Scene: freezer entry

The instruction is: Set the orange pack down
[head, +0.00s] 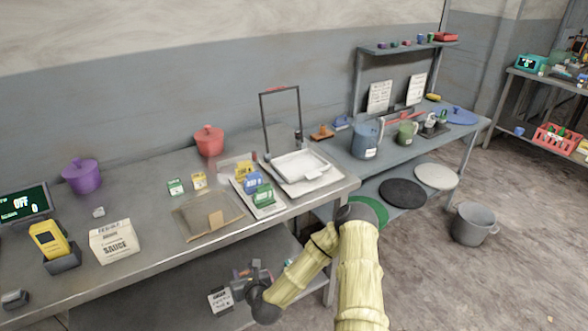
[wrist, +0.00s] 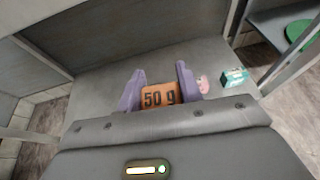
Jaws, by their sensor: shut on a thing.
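The orange pack (wrist: 158,97), marked "50 g", sits between the two purple fingers of my gripper (wrist: 160,78) in the wrist view. The fingers are shut on it, one at each side. A flat grey surface lies beyond the fingertips. I cannot tell whether the pack touches it. In the head view my gripper (head: 246,277) is low, in front of the long table's open underside. The pack cannot be made out there.
In the wrist view a pink item (wrist: 203,84) and a green-and-white box (wrist: 235,77) lie right of the fingers. A grey bucket (head: 472,225) stands on the floor.

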